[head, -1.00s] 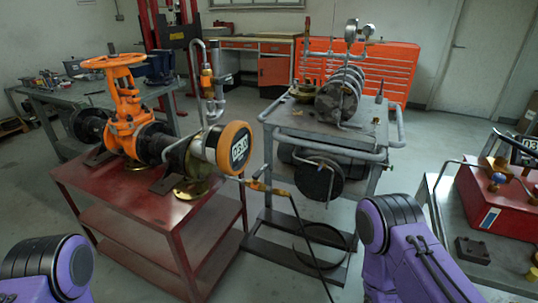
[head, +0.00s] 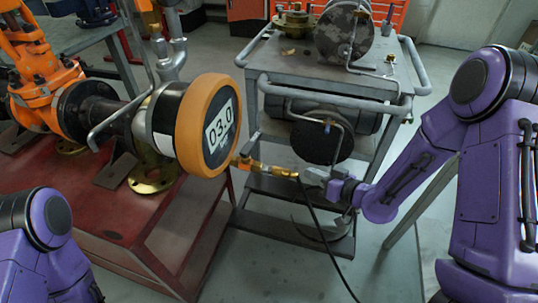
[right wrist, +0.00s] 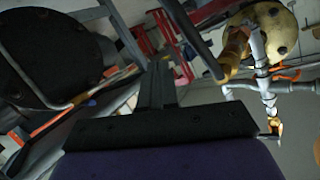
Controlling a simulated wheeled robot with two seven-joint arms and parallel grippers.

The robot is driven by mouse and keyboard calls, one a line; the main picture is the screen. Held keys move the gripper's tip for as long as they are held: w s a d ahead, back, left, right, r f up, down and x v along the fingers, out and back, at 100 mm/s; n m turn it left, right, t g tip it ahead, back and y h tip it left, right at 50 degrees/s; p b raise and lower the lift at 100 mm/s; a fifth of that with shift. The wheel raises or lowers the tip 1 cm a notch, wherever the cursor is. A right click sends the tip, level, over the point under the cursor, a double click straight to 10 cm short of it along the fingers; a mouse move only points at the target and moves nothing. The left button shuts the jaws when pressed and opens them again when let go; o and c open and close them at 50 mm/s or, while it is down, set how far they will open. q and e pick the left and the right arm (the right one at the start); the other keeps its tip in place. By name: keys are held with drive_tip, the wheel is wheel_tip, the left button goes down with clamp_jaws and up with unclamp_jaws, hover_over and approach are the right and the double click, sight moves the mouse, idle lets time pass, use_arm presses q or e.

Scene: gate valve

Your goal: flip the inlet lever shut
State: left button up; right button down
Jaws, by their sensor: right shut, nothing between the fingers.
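The brass inlet fitting (head: 268,169) runs from under the orange-rimmed gauge to a black hose. Its lever is too small to make out clearly, so I cannot tell its angle. My right gripper (head: 308,178) is shut and empty at the right end of the fitting, close to where the hose hangs; I cannot tell if they touch. In the right wrist view the narrow grey fingers (right wrist: 157,84) are together, with a brass flange (right wrist: 274,28) beyond at the upper right. My left gripper is out of view.
The orange-rimmed gauge (head: 212,125) reads 03.0 beside the orange gate valve (head: 35,85), on the red table (head: 75,215). The grey cart (head: 385,85) stands behind my right gripper. The black hose (head: 325,245) hangs down to the floor.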

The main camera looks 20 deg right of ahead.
wheel_tip(320, 180, up, 7)
drive_tip(key=n+y+b, duration=0.3)
drive_tip(key=n+y, duration=0.3)
drive_tip(key=n, duration=0.1)
drive_tip(key=n+g+b, duration=0.1)
approach(259, 137)
drive_tip(key=shift+y, duration=0.4)
drive_tip(key=x, duration=0.4)
drive_tip(key=f+x, duration=0.1)
drive_tip(key=x, duration=0.2)
drive_tip(key=shift+d, duration=0.15)
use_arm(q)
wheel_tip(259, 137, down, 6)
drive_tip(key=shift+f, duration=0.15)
use_arm(e)
drive_tip(key=shift+r, duration=0.1)
drive_tip(key=shift+w+d, duration=0.1)
